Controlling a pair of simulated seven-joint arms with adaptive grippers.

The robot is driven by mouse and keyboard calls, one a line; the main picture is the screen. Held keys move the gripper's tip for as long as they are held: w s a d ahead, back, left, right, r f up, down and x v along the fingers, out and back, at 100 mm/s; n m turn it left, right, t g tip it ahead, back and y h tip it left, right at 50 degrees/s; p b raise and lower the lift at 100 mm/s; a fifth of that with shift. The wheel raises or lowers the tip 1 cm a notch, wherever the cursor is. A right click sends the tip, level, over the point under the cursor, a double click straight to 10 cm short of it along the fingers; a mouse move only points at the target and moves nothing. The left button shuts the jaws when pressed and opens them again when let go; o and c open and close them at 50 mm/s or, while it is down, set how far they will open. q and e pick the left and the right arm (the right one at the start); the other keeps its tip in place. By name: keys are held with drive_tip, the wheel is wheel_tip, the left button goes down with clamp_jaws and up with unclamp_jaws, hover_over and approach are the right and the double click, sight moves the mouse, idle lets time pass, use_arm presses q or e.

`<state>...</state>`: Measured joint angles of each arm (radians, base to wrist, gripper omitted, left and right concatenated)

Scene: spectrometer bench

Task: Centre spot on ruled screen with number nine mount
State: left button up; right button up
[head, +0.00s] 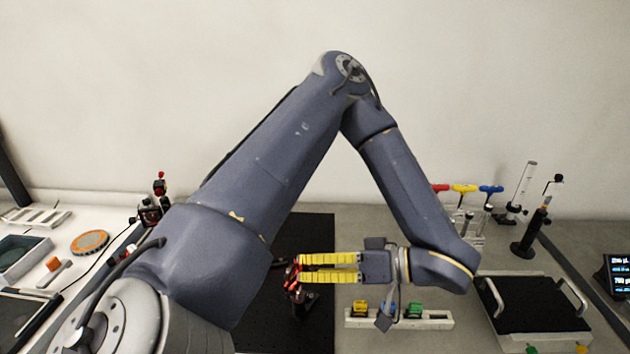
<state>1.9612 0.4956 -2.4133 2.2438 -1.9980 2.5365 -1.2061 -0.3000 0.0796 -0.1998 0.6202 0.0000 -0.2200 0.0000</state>
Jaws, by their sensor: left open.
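My left gripper (302,269) has yellow fingers that point left, and they are apart. Its fingertips are close to a small black mount with red parts (298,293) on the black breadboard (305,226). I cannot tell whether the fingers touch it. No number is readable on it, so I cannot say whether it is mount nine. Another black and red mount (150,212) stands at the left, partly behind my arm. I cannot make out the ruled screen or a spot. My left arm hides much of the breadboard. My right gripper is not in view.
A pale rack (438,320) with coloured pieces lies below my wrist. A black tray with handles (530,306) is at the right. Red, yellow and blue T-handled tools (464,189) and a post on a black base (523,249) stand behind. An orange disc (90,242) lies left.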

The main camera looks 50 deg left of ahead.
use_arm(q)
clamp_jaws()
idle(0.4)
drive_tip(key=shift+m+g, duration=0.5)
drive_tip(key=shift+m, duration=0.4)
unclamp_jaws()
drive_tip(key=shift+d, duration=0.1)
drive_tip(key=v, duration=1.2)
